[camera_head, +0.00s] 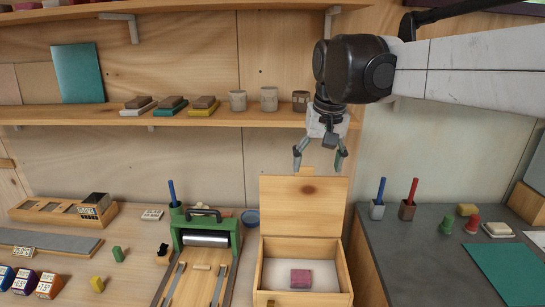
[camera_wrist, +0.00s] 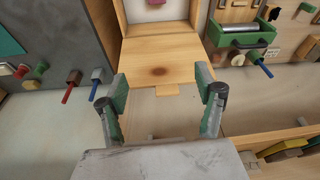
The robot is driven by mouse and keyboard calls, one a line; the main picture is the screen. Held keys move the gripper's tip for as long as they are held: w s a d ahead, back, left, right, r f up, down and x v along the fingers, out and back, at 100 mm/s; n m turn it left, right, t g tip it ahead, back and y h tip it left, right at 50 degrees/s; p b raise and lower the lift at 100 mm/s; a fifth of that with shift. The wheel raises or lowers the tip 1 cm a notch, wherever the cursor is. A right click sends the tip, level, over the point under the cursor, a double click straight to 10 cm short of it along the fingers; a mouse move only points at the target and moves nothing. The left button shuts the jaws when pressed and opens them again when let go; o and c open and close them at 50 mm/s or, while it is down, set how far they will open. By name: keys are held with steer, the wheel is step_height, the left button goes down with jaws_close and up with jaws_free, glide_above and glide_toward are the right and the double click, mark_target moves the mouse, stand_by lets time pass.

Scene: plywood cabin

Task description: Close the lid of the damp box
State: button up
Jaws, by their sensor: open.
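The damp box (camera_head: 348,290) is a light wooden box on the bench, with a pink block (camera_head: 300,279) lying on its pale floor. Its lid (camera_head: 303,214) stands raised at the back edge, with a dark knot on its face and a small tab at its top edge. The lid also shows in the wrist view (camera_wrist: 160,52), with the tab pointing toward my gripper. My gripper (camera_head: 319,160) is open and empty, above and behind the lid's top edge. In the wrist view its two fingertips (camera_wrist: 168,96) are spread on either side of the tab, and contact cannot be told.
A green roller press (camera_head: 207,228) stands just left of the box. A grey counter (camera_head: 420,265) with pen holders and stamps is to the right. A shelf (camera_head: 200,116) with cups and stacked blocks runs behind, near my gripper.

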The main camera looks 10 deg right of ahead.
mark_target(304, 167)
steer(key=w+d+r+m+g+p, duration=0.1)
steer(key=w+r+g+p, duration=0.3)
steer(key=w, duration=1.1)
steer(key=shift+t, duration=0.5)
steer(key=f+p, duration=0.2)
steer(key=f, duration=1.1)
steer(key=shift+d+f, duration=0.2)
steer(key=shift+s, duration=0.1)
steer(key=shift+c, duration=0.3)
